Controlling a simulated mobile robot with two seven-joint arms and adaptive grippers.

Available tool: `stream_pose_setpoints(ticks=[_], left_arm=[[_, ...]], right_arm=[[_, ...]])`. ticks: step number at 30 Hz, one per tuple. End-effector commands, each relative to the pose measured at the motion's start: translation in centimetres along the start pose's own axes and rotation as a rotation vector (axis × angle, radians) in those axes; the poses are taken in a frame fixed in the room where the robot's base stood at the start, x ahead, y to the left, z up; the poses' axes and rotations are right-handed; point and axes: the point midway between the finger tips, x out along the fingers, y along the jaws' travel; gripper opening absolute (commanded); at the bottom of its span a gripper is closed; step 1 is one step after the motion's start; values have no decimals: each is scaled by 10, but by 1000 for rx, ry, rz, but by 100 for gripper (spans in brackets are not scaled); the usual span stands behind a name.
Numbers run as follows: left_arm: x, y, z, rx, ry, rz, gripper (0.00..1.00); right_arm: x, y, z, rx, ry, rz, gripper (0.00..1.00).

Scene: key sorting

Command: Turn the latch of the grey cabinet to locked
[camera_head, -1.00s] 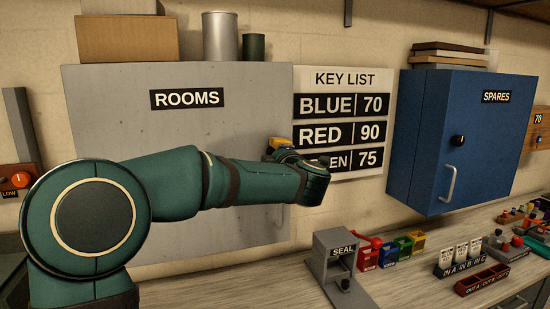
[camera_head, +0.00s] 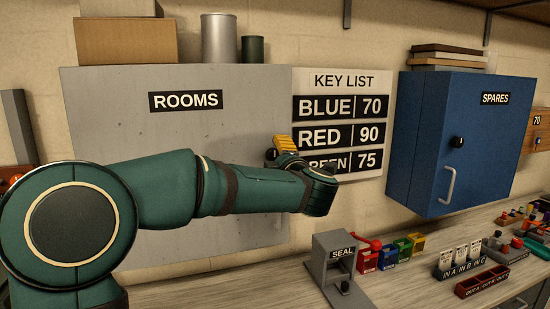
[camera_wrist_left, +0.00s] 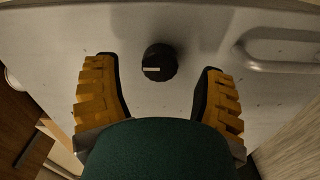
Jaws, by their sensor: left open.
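The grey cabinet (camera_head: 110,120), labelled ROOMS, hangs on the wall with its door shut. Its latch is a round black knob (camera_wrist_left: 159,62) with a pale mark, seen in the left wrist view. In the head view the knob is mostly hidden behind my arm. My left gripper (camera_wrist_left: 160,85) is open, with one yellow-padded finger on each side of the knob and gaps between. In the head view only a yellow finger (camera_head: 285,143) of it shows, near the cabinet's right edge. My right gripper is not in view.
The cabinet's handle (camera_wrist_left: 275,52) is close to the right finger in the wrist view. The key list (camera_head: 345,85) is right of the cabinet, then the blue SPARES cabinet (camera_head: 425,150). A grey SEAL device (camera_head: 335,265) stands on the counter below.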

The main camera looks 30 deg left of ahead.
Motion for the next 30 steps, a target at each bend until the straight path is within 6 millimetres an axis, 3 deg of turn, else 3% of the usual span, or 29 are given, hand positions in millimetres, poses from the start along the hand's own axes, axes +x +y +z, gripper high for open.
stream_pose_setpoints(ticks=[6,13,18,30], left_arm=[[-47,1,0,0,-4,1,71],[-81,0,1,0,-4,0,71],[-91,0,0,0,-2,0,71],[-92,0,0,0,-1,-1,71]], right_arm=[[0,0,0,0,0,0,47],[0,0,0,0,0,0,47],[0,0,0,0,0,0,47],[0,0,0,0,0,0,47]])
